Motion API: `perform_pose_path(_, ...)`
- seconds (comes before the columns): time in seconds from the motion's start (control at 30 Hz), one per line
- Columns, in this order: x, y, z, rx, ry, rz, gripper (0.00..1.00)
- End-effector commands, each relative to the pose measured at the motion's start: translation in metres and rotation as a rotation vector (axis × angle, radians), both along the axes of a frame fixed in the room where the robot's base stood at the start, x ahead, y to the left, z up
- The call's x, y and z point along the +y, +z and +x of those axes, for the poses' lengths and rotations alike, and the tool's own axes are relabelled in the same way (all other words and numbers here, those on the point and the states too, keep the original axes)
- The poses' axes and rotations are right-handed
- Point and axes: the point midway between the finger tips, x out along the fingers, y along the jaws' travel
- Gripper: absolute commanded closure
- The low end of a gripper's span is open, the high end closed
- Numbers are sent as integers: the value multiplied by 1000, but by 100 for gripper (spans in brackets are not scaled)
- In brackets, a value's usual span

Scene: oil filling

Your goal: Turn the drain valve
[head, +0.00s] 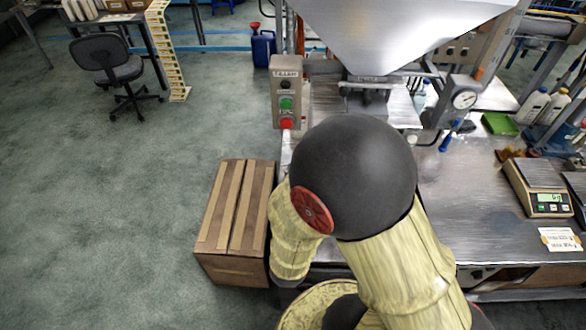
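A large metal hopper (395,30) stands at the top centre, with a metal outlet fitting (372,84) below it. I cannot tell for certain which part is the drain valve. A blue handle-like part (446,141) shows below a round gauge (464,99) to the right of the outlet. My yellow arm with its black joint fills the middle and covers part of the bench below the hopper. My gripper is not visible; the arm or the frame edge hides it.
A control box (286,92) with green and red buttons stands left of the outlet. A cardboard box (236,220) sits on the floor beside the metal bench (470,215). A scale (538,188) and bottles (533,106) are at right. The floor at left is mostly clear.

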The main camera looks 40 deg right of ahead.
Motion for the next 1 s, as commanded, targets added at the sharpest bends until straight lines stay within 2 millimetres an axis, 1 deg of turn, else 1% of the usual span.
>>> perform_pose_path(0.6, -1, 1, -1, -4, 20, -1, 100)
perform_pose_path(0.63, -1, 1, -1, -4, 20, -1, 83)
perform_pose_path(0.87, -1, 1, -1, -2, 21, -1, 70)
perform_pose_path(1.0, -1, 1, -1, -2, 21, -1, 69)
